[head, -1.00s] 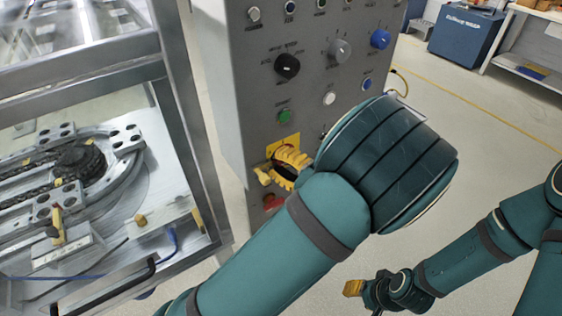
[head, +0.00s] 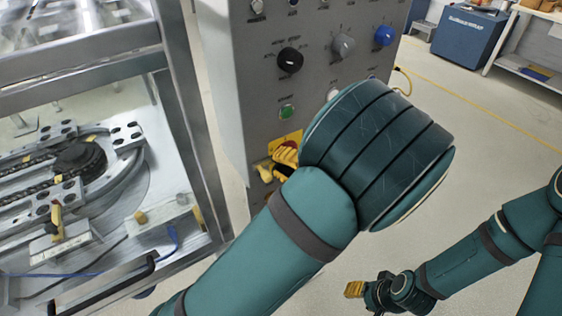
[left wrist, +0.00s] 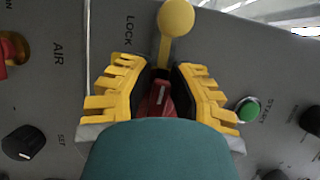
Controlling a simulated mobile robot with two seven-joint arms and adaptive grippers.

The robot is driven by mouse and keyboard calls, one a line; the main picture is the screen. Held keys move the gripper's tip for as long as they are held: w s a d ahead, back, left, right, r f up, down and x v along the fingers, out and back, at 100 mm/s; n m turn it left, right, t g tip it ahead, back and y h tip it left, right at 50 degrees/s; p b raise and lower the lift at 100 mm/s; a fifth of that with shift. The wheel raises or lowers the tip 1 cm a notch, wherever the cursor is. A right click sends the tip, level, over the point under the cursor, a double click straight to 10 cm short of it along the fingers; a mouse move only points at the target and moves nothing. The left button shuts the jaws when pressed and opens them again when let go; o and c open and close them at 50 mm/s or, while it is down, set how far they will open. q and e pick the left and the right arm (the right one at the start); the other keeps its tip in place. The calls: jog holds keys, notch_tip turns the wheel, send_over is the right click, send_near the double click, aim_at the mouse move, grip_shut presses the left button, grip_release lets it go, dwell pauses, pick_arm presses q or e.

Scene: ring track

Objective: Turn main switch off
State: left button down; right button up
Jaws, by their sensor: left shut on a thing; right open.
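The main switch's red handle (left wrist: 162,98) is between my left gripper's yellow fingers in the left wrist view. In the head view its yellow plate (head: 286,141) shows low on the grey control panel, just above the fingers. My left gripper (head: 279,164) is shut on the red handle, shown close up in the left wrist view (left wrist: 160,90). My own wrist hides the handle's lower part, and my arm covers much of the panel's lower right. My right gripper (head: 354,289) is open and empty, low over the floor and well apart from the panel.
The grey panel (head: 240,100) carries a black knob (head: 290,60), a green button (head: 287,112) and a blue knob (head: 384,36). A yellow ball-ended lever (left wrist: 175,18) is close to my left fingers.

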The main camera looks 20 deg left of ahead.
pick_arm(q)
jog(key=shift+w+r, duration=0.1)
jog(key=c, duration=0.9)
grip_release()
jog(key=shift+d, duration=0.1)
jog(key=shift+c, duration=0.2)
jog(key=v, duration=1.2)
